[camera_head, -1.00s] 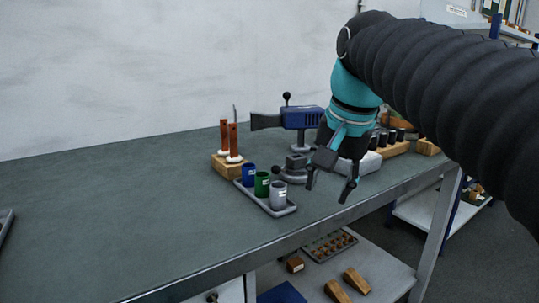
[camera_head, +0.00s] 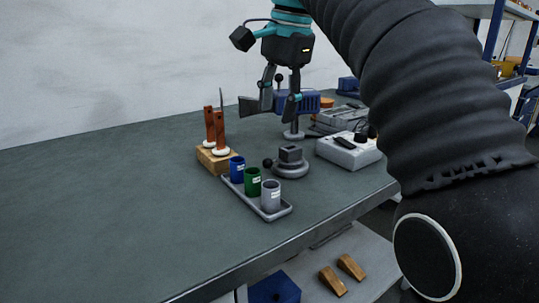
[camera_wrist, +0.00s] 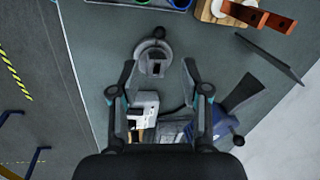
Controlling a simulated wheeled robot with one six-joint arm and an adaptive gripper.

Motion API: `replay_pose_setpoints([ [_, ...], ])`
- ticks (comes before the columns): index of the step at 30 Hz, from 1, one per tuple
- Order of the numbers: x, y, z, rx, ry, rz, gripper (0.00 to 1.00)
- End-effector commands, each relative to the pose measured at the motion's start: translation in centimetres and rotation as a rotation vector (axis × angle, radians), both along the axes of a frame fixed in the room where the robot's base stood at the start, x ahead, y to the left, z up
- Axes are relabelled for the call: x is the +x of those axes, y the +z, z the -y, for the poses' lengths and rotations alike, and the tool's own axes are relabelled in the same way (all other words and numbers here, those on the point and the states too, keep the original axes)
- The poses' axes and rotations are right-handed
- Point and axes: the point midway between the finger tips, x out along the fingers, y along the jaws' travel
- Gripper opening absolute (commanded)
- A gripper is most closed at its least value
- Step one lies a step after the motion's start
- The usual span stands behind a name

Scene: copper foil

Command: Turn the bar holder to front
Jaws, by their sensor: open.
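The likely bar holder is a grey round base with a square block on top (camera_head: 290,163), standing on the bench right of the cups. A black ball knob (camera_head: 268,163) sticks out on its left side. My gripper (camera_head: 277,104) is open and empty, pointing down, above and apart from the holder in the head view. In the wrist view the holder (camera_wrist: 154,62) shows ahead of and between my two fingers, with its knob (camera_wrist: 158,33) on the side toward the cups.
A grey tray (camera_head: 245,196) with blue, green and grey cups stands just left of the holder. Behind are a wooden block with orange-handled tools (camera_head: 216,158) and a blue device (camera_head: 297,101). A white box (camera_head: 350,150) stands right. The front-left bench is clear.

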Motion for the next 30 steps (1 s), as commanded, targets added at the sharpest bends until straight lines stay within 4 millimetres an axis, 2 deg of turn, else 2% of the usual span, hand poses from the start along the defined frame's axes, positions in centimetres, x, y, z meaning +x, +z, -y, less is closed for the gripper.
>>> replay_pose_setpoints([
  [3,0.2,-2.6,-0.3,0.000,0.001,-0.001,0.46],
  [15,1.2,-9.2,-1.0,-0.001,-0.002,0.000,0.46],
  [21,1.5,-10.7,-1.2,0.000,-0.003,0.002,0.46],
  [30,1.5,-11.0,-1.3,0.000,-0.003,0.002,0.46],
])
